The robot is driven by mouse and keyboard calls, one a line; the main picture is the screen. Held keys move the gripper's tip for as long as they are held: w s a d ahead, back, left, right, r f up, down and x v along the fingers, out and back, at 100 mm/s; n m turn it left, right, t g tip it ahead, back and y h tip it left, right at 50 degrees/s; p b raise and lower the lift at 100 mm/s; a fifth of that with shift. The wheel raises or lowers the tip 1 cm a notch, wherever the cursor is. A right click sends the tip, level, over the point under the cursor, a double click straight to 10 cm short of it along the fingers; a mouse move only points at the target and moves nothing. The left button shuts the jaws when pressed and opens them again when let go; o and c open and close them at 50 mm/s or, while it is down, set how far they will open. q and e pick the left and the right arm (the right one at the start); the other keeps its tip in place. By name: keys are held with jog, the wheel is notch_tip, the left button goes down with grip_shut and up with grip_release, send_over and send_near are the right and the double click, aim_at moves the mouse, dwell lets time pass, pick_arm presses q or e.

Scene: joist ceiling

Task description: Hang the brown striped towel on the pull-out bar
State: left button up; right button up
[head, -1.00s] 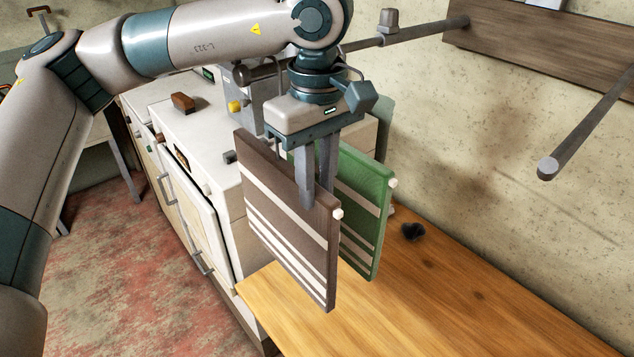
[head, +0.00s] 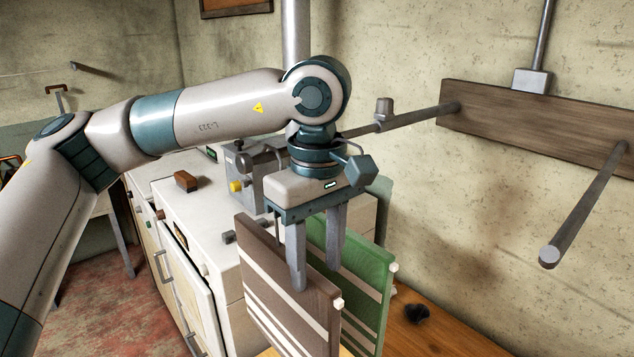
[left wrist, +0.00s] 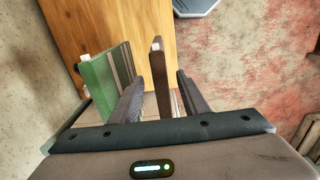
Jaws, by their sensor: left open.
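The brown striped towel (head: 282,300) is a stiff upright panel with pale stripes low down and a white tip at its near top corner. My left gripper (head: 316,262) is over its top edge, open, one finger on each side. The left wrist view also shows the towel (left wrist: 159,75) between the two fingers, with gaps beside it. What holds the towel up is hidden. Two grey bars stick out from a wooden wall board (head: 540,120): a left bar (head: 415,119) with a small block on it, and a right bar (head: 585,205). I cannot tell which is the pull-out bar. My right gripper is not in view.
A green striped towel (head: 362,270) stands close behind the brown one, near my rear finger. A wooden bench top (head: 450,340) with a small dark object (head: 417,314) lies below. A white cabinet (head: 205,215) is to the left. The wall area between the bars is clear.

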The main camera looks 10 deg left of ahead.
pick_arm(q)
notch_tip(320, 180, up, 16)
jog(key=b, duration=0.3)
jog(key=shift+f, duration=0.2)
jog(key=shift+s, duration=0.1)
